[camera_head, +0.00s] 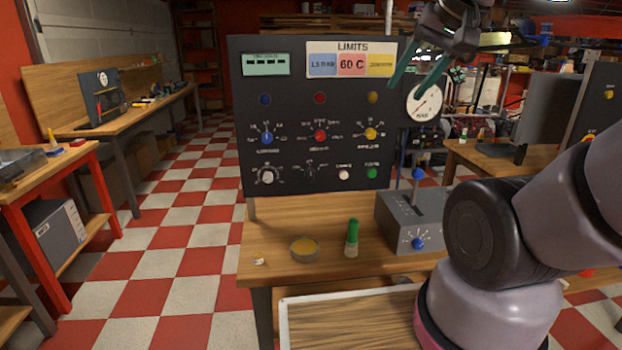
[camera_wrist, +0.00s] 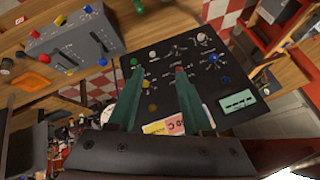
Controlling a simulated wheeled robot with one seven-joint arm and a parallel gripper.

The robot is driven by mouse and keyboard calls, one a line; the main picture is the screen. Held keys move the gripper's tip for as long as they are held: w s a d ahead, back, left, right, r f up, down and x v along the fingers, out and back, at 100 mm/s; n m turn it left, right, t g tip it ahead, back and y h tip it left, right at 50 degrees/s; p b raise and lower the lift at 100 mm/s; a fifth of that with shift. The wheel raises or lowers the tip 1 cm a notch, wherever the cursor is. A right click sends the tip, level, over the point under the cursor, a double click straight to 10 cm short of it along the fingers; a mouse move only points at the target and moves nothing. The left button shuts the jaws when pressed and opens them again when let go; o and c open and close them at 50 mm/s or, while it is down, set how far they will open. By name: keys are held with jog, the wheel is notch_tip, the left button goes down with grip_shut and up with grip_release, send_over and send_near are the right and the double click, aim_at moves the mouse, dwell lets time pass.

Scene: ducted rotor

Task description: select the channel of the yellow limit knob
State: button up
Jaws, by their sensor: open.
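The black LIMITS panel (camera_head: 290,110) stands upright on the wooden bench. The yellow limit knob (camera_head: 371,134) is on its right, with a ring of markings around it and a yellow lamp (camera_head: 372,98) above. A red knob (camera_head: 320,136) and a blue knob (camera_head: 267,137) sit to its left. A white knob (camera_head: 268,175) and a small dark dial (camera_head: 310,171) are in the bottom row. My gripper (camera_head: 407,86) is open and empty near the panel's upper right, apart from the yellow knob.
A round gauge (camera_head: 425,102) stands at the panel's right edge. A grey box (camera_head: 408,222) with a lever and blue knob is lower right. A green-capped bottle (camera_head: 351,240) and a shallow round dish (camera_head: 305,248) stand in front of the panel.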

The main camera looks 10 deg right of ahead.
jog(key=o, duration=0.4)
jog(key=shift+c, duration=0.2)
jog(key=shift+o, duration=1.2)
jog(key=shift+w+a+f+g, duration=0.1)
jog(key=shift+a+f+g, duration=0.05)
jog(key=shift+f+g, duration=0.15)
jog(key=w+a+f+m+g+y, duration=0.6)
jog(key=w+a+f+m+y, duration=0.6)
jog(key=m, duration=0.6)
jog(key=m+t+h, duration=0.1)
jog(key=m+t, duration=1.1)
jog(key=m, duration=1.1)
send_near(313, 176)
jog(key=x, duration=0.8)
jog(key=shift+w+a, duration=0.2)
jog(key=shift+w, duration=0.05)
